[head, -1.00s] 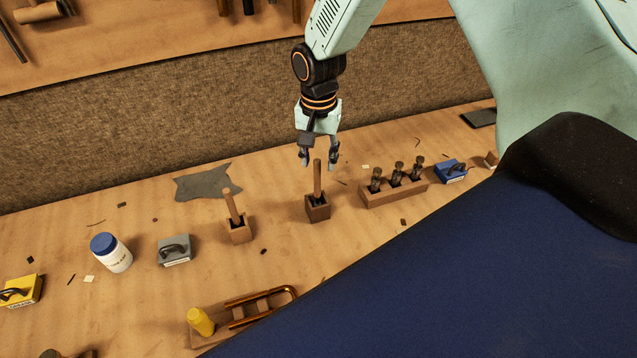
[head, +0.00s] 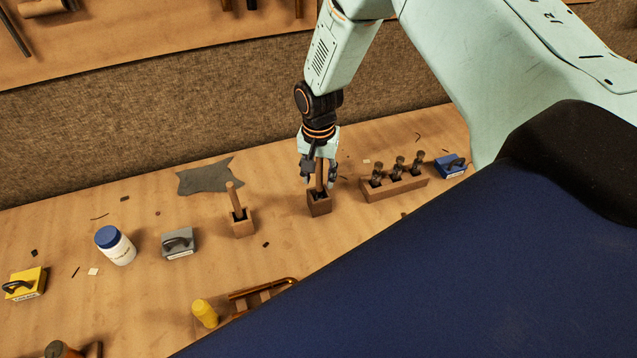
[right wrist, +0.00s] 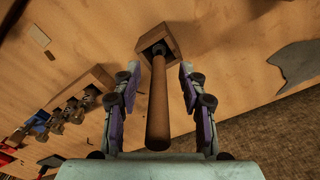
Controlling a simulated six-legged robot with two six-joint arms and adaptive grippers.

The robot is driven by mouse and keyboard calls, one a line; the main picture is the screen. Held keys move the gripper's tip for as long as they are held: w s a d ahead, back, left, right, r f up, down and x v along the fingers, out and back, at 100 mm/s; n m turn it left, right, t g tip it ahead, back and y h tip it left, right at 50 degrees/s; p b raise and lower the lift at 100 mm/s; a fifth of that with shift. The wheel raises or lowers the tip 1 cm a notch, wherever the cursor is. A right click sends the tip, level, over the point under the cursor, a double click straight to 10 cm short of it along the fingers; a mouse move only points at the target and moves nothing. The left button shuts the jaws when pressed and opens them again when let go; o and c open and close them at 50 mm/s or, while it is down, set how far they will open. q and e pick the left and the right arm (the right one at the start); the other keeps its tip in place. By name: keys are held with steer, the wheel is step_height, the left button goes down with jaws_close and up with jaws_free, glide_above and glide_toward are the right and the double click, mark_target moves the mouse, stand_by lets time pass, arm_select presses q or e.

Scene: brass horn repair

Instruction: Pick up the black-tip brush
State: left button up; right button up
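A wooden brush handle (head: 319,176) stands upright in a dark brown block (head: 319,205); its tip is hidden inside the block. A second handle (head: 234,199) leans slightly in a lighter block (head: 243,226) to the left, its tip also hidden. I cannot see which brush has the black tip. My right gripper (head: 321,180) points down over the dark block with its fingers around the first handle. The right wrist view shows the handle (right wrist: 158,108) between the open fingers (right wrist: 158,70), with a gap on each side. My left gripper is not in view.
A wooden rack (head: 395,188) with several dark-topped pieces stands right of the dark block, with a blue box (head: 450,166) beyond it.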

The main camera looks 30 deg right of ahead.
steer(key=shift+s, duration=0.1)
steer(key=shift+c, duration=1.3)
steer(key=shift+w+d+f, duration=0.15)
steer(key=shift+w+d, duration=0.05)
steer(key=shift+d, duration=0.05)
steer(key=c, duration=0.5)
steer(key=shift+a, duration=0.1)
jaws_close()
steer(key=shift+s+a, duration=0.1)
steer(key=shift+a, duration=0.05)
steer(key=shift+r, duration=0.2)
